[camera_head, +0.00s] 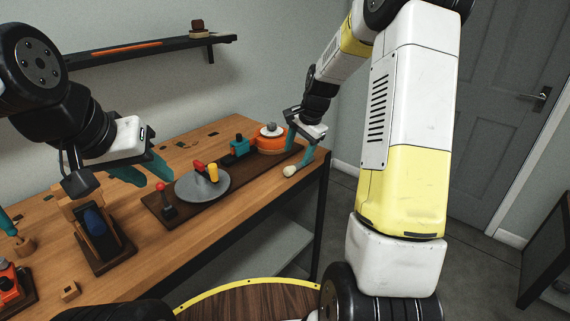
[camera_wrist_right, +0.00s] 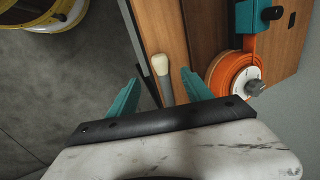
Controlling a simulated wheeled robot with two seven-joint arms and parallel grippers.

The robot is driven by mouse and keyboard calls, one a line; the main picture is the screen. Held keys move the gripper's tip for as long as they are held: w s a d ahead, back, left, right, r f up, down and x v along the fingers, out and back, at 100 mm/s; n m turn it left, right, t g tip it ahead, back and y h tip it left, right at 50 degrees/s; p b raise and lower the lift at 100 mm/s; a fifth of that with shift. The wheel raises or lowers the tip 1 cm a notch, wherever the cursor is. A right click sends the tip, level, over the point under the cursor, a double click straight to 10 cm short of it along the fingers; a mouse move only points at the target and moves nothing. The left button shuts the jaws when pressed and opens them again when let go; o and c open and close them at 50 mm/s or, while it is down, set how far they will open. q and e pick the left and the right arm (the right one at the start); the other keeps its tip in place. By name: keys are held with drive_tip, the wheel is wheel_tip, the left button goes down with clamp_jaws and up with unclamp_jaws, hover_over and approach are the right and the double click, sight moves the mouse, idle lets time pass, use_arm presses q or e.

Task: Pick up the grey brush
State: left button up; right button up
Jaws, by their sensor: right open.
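The grey brush (camera_wrist_right: 164,80) shows in the right wrist view, with a cream tip and a grey handle. It is near the table's edge, between the two teal fingers. In the head view its pale tip (camera_head: 290,170) shows at the right front edge of the table, and the handle is mostly hidden. My right gripper (camera_head: 297,142) is open above the right end of the table; its fingers also show in the right wrist view (camera_wrist_right: 161,88), on either side of the brush. My left gripper (camera_head: 146,178) hangs open and empty above the left part of the table.
A dark board holds a grey disc (camera_head: 203,186) with red and yellow parts, a teal block (camera_head: 239,147) and an orange spool (camera_head: 270,142). A wooden stand (camera_head: 104,248) is below my left gripper. A dark shelf (camera_head: 150,50) hangs on the wall.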

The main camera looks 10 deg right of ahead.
sight(292, 166)
drive_tip(key=x, duration=0.7)
drive_tip(key=shift+w+d+f, duration=0.1)
drive_tip(key=shift+w+f, duration=0.15)
drive_tip(key=shift+f, duration=0.05)
clamp_jaws()
